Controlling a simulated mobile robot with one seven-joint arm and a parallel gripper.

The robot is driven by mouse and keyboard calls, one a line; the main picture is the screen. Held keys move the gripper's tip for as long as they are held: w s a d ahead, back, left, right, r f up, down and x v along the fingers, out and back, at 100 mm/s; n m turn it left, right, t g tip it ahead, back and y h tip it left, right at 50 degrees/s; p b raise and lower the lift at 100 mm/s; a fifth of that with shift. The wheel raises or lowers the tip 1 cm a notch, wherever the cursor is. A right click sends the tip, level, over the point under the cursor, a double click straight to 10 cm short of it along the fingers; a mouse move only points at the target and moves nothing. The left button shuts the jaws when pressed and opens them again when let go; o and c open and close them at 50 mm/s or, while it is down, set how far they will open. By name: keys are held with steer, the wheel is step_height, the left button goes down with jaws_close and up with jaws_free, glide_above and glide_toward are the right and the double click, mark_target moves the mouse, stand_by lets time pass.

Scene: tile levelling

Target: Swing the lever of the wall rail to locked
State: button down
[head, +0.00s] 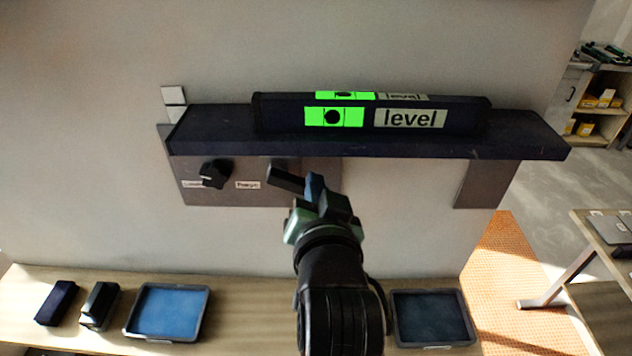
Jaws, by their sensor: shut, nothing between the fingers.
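The wall rail (380,146) is a dark blue shelf-like bar fixed to the wall on grey metal plates. Under its left part, a dark lever (287,178) slants down to the right from the plate. My gripper (316,187) is shut and empty, at the lever's lower right end. Whether it touches the lever I cannot tell. The gripper and arm hide part of the plate behind them. A black knob (215,173) is on the same plate left of the lever, with small white labels (247,185) beside it, too small to read surely.
A spirit level (470,116) with a green vial window and a "level" label rests on the rail. Below, a wooden bench (240,310) holds a blue tray (205,318), a darker tray (468,325) and two dark blocks. Shelving stands at far right.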

steer(key=shift+f+m+y+b, duration=0.3)
steer(key=shift+f+m+b, duration=0.2)
steer(key=shift+m, duration=0.2)
stand_by(0.3)
steer(key=f+m+b, duration=0.1)
steer(key=m, duration=0.1)
steer(key=a+f+m+t+y+b, duration=0.1)
steer(key=f+m, duration=0.1)
steer(key=m, duration=0.1)
steer(key=a+f+m+y+b, duration=0.1)
steer(key=m, duration=0.1)
steer(key=shift+a+f+m, duration=0.25)
steer(key=shift+f+m, duration=0.1)
steer(key=shift+m, duration=0.05)
steer(key=shift+a+f, duration=0.1)
stand_by(0.5)
steer(key=shift+s, duration=0.15)
stand_by(0.3)
